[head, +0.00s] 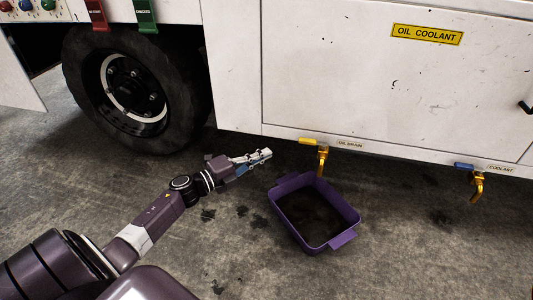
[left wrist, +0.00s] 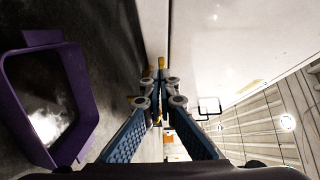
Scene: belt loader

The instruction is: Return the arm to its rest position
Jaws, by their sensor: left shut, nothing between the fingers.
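My left arm reaches in from the lower left in the head view. Its gripper (head: 268,153) is shut and empty, held in front of the white vehicle's lower edge, left of the oil drain tap. In the left wrist view the left gripper's fingertips (left wrist: 160,88) are together with nothing between them. My right gripper is not in view.
A purple pan (head: 346,237) with dark liquid stands on the floor below the oil drain tap (head: 322,160), which has a yellow handle. A coolant tap (head: 477,186) with a blue handle is at right. A tyre (head: 185,90) stands behind my arm. Stained concrete floor is open in front.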

